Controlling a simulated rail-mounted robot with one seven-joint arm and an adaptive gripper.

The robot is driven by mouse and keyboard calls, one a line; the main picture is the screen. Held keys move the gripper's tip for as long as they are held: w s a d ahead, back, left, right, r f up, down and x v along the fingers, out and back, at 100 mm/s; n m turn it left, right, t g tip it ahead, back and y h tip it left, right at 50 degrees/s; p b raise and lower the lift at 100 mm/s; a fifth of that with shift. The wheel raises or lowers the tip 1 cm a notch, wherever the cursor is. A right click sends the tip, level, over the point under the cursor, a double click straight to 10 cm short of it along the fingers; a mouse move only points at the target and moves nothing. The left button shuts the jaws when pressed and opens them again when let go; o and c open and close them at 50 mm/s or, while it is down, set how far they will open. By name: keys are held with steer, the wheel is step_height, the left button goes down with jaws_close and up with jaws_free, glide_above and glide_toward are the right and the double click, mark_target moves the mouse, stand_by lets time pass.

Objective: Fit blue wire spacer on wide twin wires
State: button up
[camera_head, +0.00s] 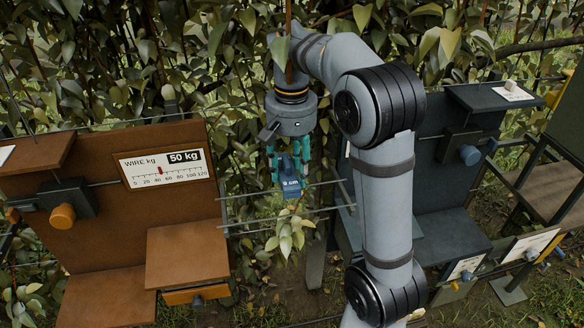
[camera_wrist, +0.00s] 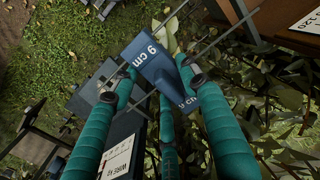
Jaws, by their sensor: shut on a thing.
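The blue wire spacer (camera_head: 290,188), marked "9 cm", is held in my gripper (camera_head: 288,166), whose teal fingers point down and are shut on it. In the wrist view the spacer (camera_wrist: 154,58) sits between the fingertips of my gripper (camera_wrist: 158,74). The twin wires (camera_head: 250,194) run roughly level between the brown stand and the blue-grey stand. The spacer is at the wires in the head view, its lower part near the upper wire. I cannot tell whether it touches or grips either wire. In the wrist view the wires (camera_wrist: 205,22) pass diagonally behind the spacer, partly hidden.
The brown stand (camera_head: 186,255) at left has a white "WIRE kg" gauge (camera_head: 167,168) reading 50 kg. The blue-grey stand (camera_head: 447,236) is at right, partly behind my arm. Leafy branches (camera_head: 220,60) fill the background; a leaf cluster (camera_head: 289,231) hangs just below the spacer.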

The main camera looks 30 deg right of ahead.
steer(key=shift+a+f+b, duration=0.2)
steer(key=shift+f+b, duration=0.75)
steer(key=shift+f, duration=0.3)
steer(key=shift+d+f+b, duration=0.1)
steer(key=shift+f+b, duration=0.65)
steer(key=shift+f, duration=0.25)
steer(key=shift+f, duration=0.1)
steer(key=shift+f+b, duration=1.05)
steer(key=shift+b, duration=0.1)
steer(key=shift+f+b, duration=0.5)
steer(key=shift+f, duration=0.05)
stand_by(1.0)
steer(key=o, duration=1.2)
